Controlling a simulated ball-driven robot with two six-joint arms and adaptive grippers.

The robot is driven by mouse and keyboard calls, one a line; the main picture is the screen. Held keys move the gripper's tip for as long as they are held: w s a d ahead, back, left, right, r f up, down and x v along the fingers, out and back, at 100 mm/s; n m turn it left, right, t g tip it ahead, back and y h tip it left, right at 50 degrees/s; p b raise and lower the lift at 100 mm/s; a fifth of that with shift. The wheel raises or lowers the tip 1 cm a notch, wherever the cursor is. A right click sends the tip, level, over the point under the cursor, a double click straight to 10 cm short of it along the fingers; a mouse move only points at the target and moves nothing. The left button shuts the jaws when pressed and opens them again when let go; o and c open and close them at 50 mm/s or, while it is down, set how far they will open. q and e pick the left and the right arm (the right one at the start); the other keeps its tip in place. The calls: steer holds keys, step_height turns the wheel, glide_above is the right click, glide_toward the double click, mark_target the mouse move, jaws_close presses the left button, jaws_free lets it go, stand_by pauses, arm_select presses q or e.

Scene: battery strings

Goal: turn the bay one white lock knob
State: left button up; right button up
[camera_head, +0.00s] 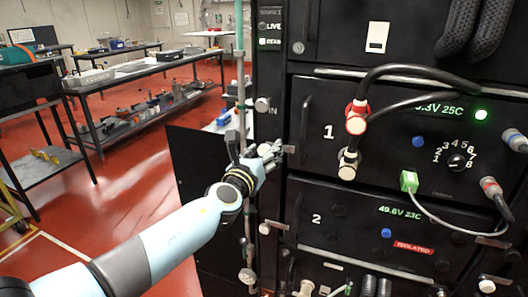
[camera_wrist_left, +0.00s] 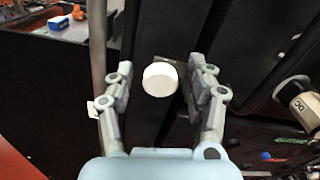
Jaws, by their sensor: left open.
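The bay one white lock knob (camera_wrist_left: 160,79) shows as a round white cap in the left wrist view, between the two fingers of my left gripper (camera_wrist_left: 159,66), with gaps on both sides. In the head view my left gripper (camera_head: 274,154) is open at the left edge of the black bay one panel (camera_head: 318,160), marked 1. The knob (camera_head: 264,150) is partly hidden there by the fingers, and I cannot tell its turn angle. My right gripper is not in view.
Another white knob (camera_head: 262,104) sits above and one (camera_head: 265,228) below on the cabinet edge. A red-collared cable plug (camera_head: 356,117) and thick black cables stand out from bay one. A vertical pole (camera_head: 240,90) runs close beside my left gripper. Workbenches (camera_head: 130,70) stand farther left.

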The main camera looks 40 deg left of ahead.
arm_select(q)
steer(key=shift+c, duration=0.4)
jaws_close()
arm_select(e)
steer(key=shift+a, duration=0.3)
